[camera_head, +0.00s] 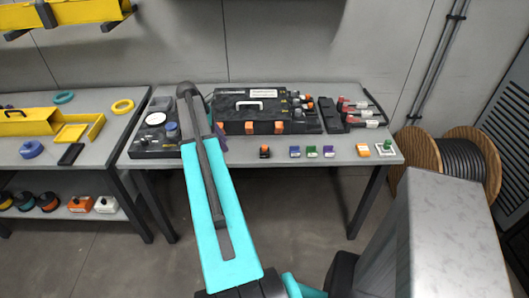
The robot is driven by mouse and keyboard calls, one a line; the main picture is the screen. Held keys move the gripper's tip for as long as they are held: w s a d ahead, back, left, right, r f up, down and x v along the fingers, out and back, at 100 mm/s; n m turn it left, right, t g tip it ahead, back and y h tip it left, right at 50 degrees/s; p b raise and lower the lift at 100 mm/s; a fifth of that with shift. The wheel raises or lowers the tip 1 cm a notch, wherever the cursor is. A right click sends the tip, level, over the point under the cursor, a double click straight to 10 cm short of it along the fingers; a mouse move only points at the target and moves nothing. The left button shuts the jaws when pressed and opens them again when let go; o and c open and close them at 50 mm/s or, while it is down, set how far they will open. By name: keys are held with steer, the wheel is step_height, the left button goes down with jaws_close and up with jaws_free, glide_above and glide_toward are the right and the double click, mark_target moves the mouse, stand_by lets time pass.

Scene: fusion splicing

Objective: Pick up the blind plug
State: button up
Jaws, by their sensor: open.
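I cannot tell for certain which item is the blind plug. Several small plug-like blocks stand in a row along the front of the grey workbench (345,154): a black one with an orange top (264,151), a blue one (295,152), a green and purple one (312,151), a purple one (328,151), an orange one (363,150) and a green one on a white base (386,147). My turquoise arm reaches up from the bottom across the bench's left part. My gripper does not show; the arm hides what lies behind it.
A black case (266,112) with orange latches stands at the back of the bench. A dark device with a round dial (155,130) stands left, a rack of red-capped tools (358,113) right. A cable drum (455,155) is beyond the bench. The bench's front strip has free gaps.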

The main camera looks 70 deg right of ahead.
steer(key=m, duration=0.2)
glide_toward(263, 146)
step_height(263, 146, up, 3)
steer(key=shift+w+a+p, duration=0.15)
steer(key=shift+w+p, duration=0.15)
steer(key=shift+w, duration=0.2)
steer(key=shift+f, duration=0.15)
steer(key=shift+p+x, duration=1.05)
steer(key=shift+x, duration=3.2)
steer(key=shift+w, duration=0.15)
steer(key=shift+f, duration=0.15)
steer(key=shift+p+x, duration=0.95)
steer(key=shift+x, duration=0.25)
steer(key=shift+p+x, duration=0.35)
steer(key=shift+x, duration=0.9)
steer(key=shift+a, duration=0.15)
